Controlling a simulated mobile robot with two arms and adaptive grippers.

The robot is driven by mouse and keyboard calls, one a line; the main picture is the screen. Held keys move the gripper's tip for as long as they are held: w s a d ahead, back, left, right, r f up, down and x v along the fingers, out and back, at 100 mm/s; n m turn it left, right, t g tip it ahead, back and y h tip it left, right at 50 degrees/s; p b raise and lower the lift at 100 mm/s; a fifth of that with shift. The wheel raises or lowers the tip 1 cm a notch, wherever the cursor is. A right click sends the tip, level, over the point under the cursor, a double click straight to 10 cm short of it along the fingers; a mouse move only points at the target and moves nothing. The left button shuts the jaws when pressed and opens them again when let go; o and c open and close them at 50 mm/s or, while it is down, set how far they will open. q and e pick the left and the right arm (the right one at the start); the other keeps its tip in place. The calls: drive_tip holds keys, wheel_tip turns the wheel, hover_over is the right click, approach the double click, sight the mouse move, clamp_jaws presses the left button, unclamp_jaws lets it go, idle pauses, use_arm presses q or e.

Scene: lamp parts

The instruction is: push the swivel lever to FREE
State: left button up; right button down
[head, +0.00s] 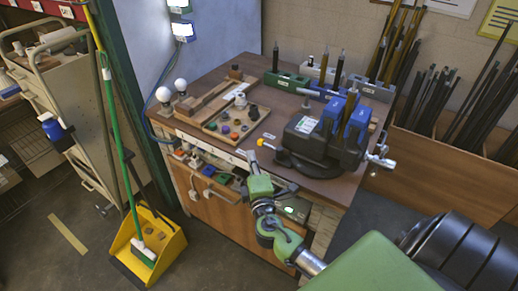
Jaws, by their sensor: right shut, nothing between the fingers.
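The swivel lever (264,144) shows as a short lever with a yellow-orange knob. It sticks out to the left from the round base of a dark bench vise (306,142). A small white label (269,135) lies on the bench just behind the lever; its text is too small to read. My right gripper (252,157) is shut and empty at the bench's front edge, just in front and to the left of the lever's knob. I cannot tell whether its fingertips touch the knob. My left gripper is not in view.
A wooden tray (211,128) with small parts stands left of the lever. White bulbs (163,94) stand at the bench's left end. The vise's blue jaws (356,123) and handle (381,160) are to the right.

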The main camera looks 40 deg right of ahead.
drive_tip(key=shift+w+d+p, duration=0.2)
drive_tip(key=shift+w+d, duration=0.1)
drive_tip(key=shift+d, duration=0.6)
drive_tip(key=shift+w+d+p, duration=0.15)
drive_tip(key=shift+w+d, duration=0.1)
drive_tip(key=shift+d, duration=0.65)
drive_tip(key=shift+w+m+h, duration=0.1)
drive_tip(key=shift+m+h, duration=0.2)
drive_tip(key=shift+h, duration=0.1)
